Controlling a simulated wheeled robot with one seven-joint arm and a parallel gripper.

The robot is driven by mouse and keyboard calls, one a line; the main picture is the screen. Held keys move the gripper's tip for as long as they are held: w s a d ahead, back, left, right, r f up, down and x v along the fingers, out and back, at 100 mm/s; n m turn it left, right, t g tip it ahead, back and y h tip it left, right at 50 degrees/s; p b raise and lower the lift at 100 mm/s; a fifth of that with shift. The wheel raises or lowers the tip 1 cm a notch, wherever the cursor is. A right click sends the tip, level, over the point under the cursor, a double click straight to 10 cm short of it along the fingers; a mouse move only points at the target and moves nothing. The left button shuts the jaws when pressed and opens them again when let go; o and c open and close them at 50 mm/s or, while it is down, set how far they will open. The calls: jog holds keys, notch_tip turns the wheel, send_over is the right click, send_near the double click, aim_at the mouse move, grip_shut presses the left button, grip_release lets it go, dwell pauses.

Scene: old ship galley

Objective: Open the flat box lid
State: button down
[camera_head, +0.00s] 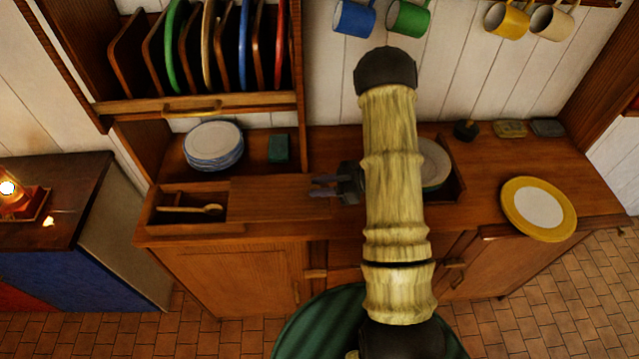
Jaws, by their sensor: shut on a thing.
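The flat wooden box (163,219) sits on the counter at the left, with its left part uncovered. A wooden spoon (190,209) lies in that open compartment. The flat box lid (270,203) is a plain brown panel covering the area right of the spoon. My gripper (318,187) points left at the right part of the lid and is shut on it; the exact grip is small and dark. My pale yellow arm hides the counter to the right of the gripper.
A plate stack (213,146) and a small green block (279,149) stand behind the box. A plate rack (210,105) hangs above. Mugs (408,17) hang at the top. A yellow-rimmed plate (538,208) lies at the right, and a lit lamp (9,190) stands far left.

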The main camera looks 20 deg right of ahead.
jog(key=shift+d, duration=0.1)
jog(key=c, duration=1.1)
grip_release()
jog(key=shift+d, duration=0.1)
jog(key=b+v, duration=0.3)
jog(key=v, duration=1.4)
jog(key=shift+s, duration=0.1)
